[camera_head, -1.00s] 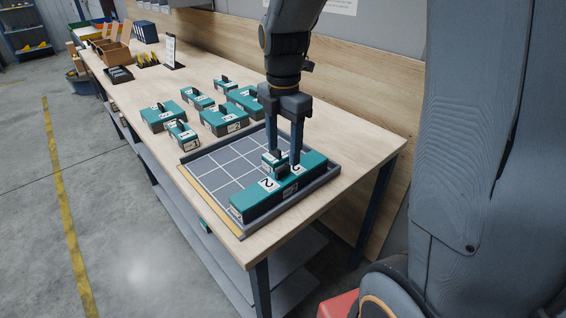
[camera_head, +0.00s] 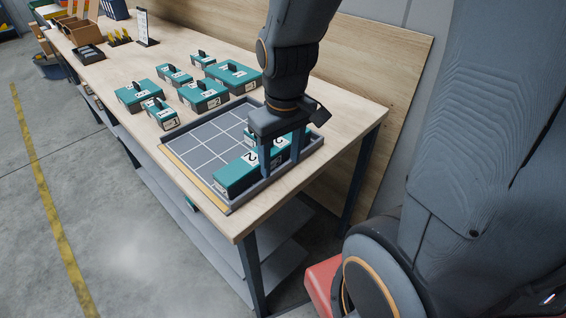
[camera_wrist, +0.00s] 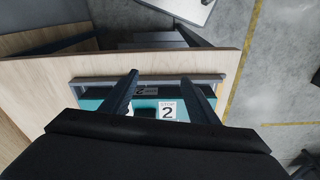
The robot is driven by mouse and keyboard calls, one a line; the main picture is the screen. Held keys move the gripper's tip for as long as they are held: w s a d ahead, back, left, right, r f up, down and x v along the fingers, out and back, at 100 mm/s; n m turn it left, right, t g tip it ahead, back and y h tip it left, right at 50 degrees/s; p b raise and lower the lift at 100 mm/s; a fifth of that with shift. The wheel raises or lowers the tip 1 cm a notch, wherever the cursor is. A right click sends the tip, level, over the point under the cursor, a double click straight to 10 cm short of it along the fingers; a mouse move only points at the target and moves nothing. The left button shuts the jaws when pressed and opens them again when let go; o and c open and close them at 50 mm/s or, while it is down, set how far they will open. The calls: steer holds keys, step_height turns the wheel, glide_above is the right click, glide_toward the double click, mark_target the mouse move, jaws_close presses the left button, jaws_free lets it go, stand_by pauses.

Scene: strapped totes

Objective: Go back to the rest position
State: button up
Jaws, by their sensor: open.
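My gripper (camera_head: 282,160) is open above the tray at the near end of the workbench. Its two fingers point down over a teal-lidded tote. The tote (camera_head: 228,178) carries a label with a 2 and lies along the right side of the gridded grey tray (camera_head: 166,158). In the wrist view, the label 2 on the teal tote (camera_wrist: 187,110) shows between the fingers (camera_wrist: 163,85). I cannot tell whether the fingers touch anything.
Several teal totes with black handles, such as a large one (camera_head: 236,77), stand on the bench behind the tray. Farther back are a black tray (camera_head: 89,54), a sign stand (camera_head: 144,27) and a brown box (camera_head: 82,30). The tray's left grid cells are bare.

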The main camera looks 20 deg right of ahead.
steer(key=shift+s+f+m, duration=0.3)
steer(key=shift+s+m, duration=0.3)
steer(key=shift+m, duration=0.6)
